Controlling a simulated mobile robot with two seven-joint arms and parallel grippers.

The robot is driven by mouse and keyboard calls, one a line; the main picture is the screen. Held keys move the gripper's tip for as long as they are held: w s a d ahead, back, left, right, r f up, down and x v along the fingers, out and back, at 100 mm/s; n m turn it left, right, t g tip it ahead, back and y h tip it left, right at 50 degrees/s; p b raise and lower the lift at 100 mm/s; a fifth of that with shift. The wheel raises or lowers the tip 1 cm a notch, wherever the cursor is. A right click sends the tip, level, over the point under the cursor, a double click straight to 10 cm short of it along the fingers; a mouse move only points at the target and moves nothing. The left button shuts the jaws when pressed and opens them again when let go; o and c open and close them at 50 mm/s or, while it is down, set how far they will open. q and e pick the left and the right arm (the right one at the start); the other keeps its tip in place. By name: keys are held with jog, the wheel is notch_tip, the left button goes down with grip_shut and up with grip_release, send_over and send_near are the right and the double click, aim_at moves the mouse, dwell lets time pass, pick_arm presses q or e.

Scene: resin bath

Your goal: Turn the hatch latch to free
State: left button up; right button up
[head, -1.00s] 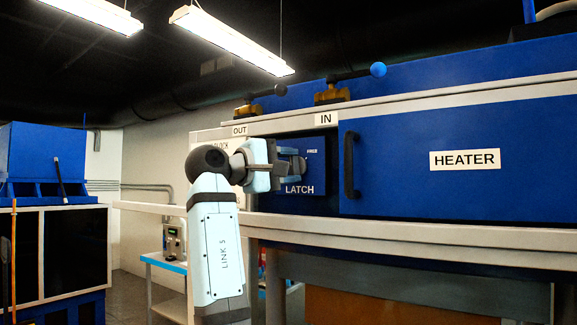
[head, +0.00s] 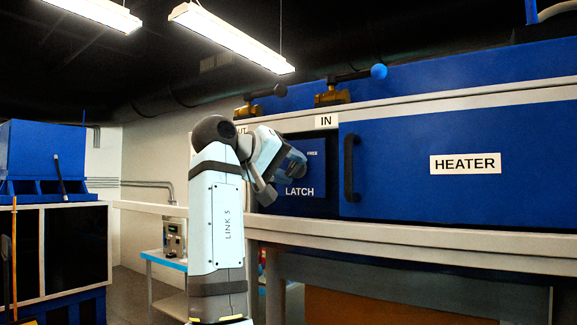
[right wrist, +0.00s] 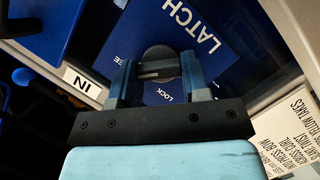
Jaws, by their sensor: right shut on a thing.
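The blue latch plate (head: 318,180) sits on the blue front, with the white word LATCH at its lower edge and FREE at its top right. In the right wrist view it also shows LOCK, and a round dark latch knob (right wrist: 160,54) with a grip bar across it. My right gripper (head: 290,168) reaches the plate from the left, rolled to a slant, and hides most of the knob in the head view. Its two fingers (right wrist: 160,80) are shut on the knob. I cannot tell exactly which mark the knob points to. My left gripper is not in view.
A dark vertical handle (head: 349,168) stands just right of the plate on the blue HEATER panel (head: 420,190). A pale ledge (head: 400,235) runs below. Two valves with levers (head: 332,92) sit above. The IN label (head: 327,122) is above the plate.

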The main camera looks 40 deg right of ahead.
jog(key=shift+m, duration=0.4)
dwell(0.3)
jog(key=o, duration=0.9)
jog(key=b+v, duration=0.1)
jog(key=v, duration=0.8)
jog(key=b+v, duration=0.1)
jog(key=v, duration=0.4)
jog(key=shift+s+d+r+b, duration=0.1)
jog(key=shift+s+r+b, duration=0.1)
jog(key=shift+r+b, duration=0.1)
jog(key=shift+f, duration=0.1)
